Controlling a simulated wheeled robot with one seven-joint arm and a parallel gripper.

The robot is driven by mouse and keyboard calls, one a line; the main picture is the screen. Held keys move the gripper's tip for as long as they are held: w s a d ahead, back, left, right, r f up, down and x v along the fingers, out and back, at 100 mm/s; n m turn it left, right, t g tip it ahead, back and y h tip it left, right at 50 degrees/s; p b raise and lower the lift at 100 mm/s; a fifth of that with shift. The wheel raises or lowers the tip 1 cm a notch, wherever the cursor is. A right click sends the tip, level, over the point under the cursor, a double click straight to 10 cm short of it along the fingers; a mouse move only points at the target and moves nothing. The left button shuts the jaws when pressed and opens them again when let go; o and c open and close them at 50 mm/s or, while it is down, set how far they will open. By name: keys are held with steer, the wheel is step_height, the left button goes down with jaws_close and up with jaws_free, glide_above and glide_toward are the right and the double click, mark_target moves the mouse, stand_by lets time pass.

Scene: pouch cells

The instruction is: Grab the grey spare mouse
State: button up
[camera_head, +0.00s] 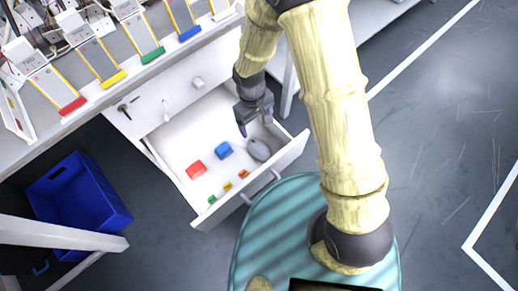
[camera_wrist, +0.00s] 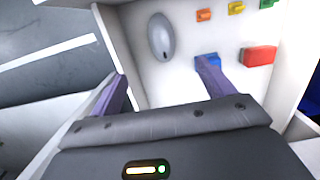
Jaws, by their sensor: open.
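The grey mouse (camera_head: 259,149) lies on the floor of the open white drawer (camera_head: 179,154), near its right end. It also shows in the wrist view (camera_wrist: 161,36), upper middle, as an oval with a darker strip. My gripper (camera_head: 256,118) is open above the drawer, just behind the mouse in the head view. In the wrist view its two purple fingers (camera_wrist: 162,77) are spread apart, with the mouse beyond the tips and nothing held. The right finger overlaps a blue block (camera_wrist: 206,62) in that picture; I cannot tell whether they touch.
A blue block (camera_head: 224,149), a red block (camera_head: 196,169) and small orange (camera_head: 243,173), yellow (camera_head: 228,186) and green (camera_head: 212,199) pieces share the drawer. Drawer walls stand close around. A blue bin (camera_head: 79,192) is on the floor at left. The worktop above carries devices with coloured ends.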

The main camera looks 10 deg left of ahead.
steer(key=b, duration=0.4)
glide_toward(259, 147)
steer(key=f, duration=0.3)
steer(key=d+f, duration=0.1)
steer(key=f, duration=0.1)
steer(key=shift+s, duration=0.1)
steer(key=shift+f, duration=0.1)
step_height(259, 147, down, 5)
steer(key=b, duration=0.3)
steer(key=shift+s+a+f, duration=0.1)
steer(key=shift+s, duration=0.1)
steer(key=c, duration=1.1)
step_height(259, 147, up, 10)
steer(key=p, duration=0.4)
